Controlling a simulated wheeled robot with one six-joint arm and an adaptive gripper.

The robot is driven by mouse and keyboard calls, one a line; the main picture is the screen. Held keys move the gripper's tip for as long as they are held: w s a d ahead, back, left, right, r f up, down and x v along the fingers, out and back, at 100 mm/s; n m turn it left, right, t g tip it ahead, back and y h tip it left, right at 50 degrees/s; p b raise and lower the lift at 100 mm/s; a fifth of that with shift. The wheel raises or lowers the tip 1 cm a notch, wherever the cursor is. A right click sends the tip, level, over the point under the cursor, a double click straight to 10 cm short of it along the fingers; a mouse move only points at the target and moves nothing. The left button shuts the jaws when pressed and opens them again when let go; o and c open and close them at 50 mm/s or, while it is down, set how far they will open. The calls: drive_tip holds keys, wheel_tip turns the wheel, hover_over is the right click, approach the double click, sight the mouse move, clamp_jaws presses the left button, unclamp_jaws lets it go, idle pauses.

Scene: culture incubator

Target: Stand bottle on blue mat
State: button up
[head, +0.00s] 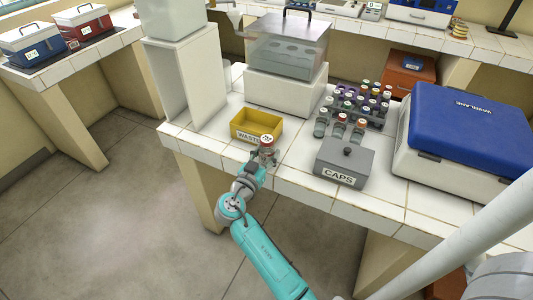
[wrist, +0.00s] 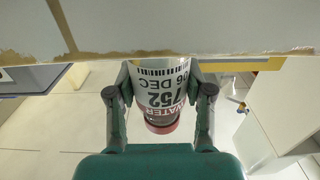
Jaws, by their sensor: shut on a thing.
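The bottle (head: 267,142) has a red cap with a white top and stands about upright at the bench's front edge, just in front of the yellow bin. My gripper (head: 264,157) is shut on it from the front. In the wrist view the bottle (wrist: 161,88) sits between both fingers of my gripper (wrist: 160,80), its white label reading WATER, 752 and 06 DEC. The red cap (wrist: 163,127) points down in that picture. I cannot tell whether the bottle's base touches the bench. I see no blue mat that I can make out.
The yellow WASTE bin (head: 257,127) is right behind the bottle. A grey CAPS box (head: 344,165), a rack of capped tubes (head: 375,118) and a blue-lidded case (head: 470,130) stand to the right. Two coolers (head: 35,45) stand on the far-left bench. White tiles show between bin and CAPS box.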

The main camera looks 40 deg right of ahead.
drive_tip(key=shift+f, duration=0.15)
drive_tip(key=o, duration=1.3)
drive_tip(key=shift+r, duration=0.2)
drive_tip(key=v, duration=1.2)
